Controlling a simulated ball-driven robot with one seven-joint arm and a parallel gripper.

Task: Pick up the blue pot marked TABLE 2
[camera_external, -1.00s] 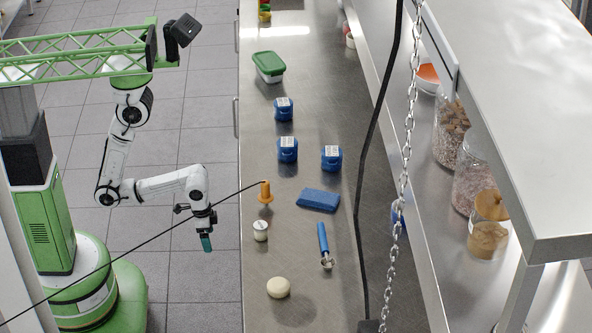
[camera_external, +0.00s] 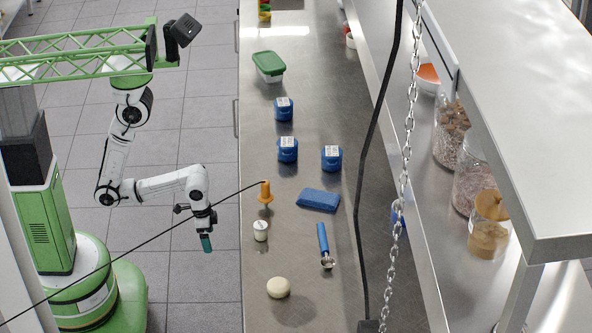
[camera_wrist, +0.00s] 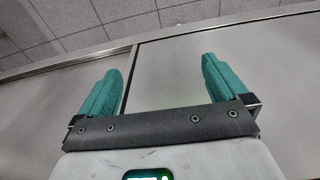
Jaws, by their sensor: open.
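Three blue pots with white labels stand on the steel counter in the external view: a far one (camera_external: 284,110), a middle one (camera_external: 288,150) and a right one (camera_external: 332,158). The writing on their labels is too small to read, so I cannot tell which is marked TABLE 2. My gripper (camera_external: 206,243) hangs beside the counter, over the tiled floor, to the left of and nearer than the pots. In the wrist view my gripper (camera_wrist: 162,88) has its two teal fingers wide apart with nothing between them. No pot shows in the wrist view.
On the counter (camera_external: 260,310) are an orange cone-shaped item (camera_external: 265,193), a small white jar (camera_external: 260,231), a blue sponge (camera_external: 318,200), a blue-handled tool (camera_external: 323,240), a pale round item (camera_external: 278,287) and a green-lidded box (camera_external: 268,66). A black cable and chain (camera_external: 408,130) hang at right.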

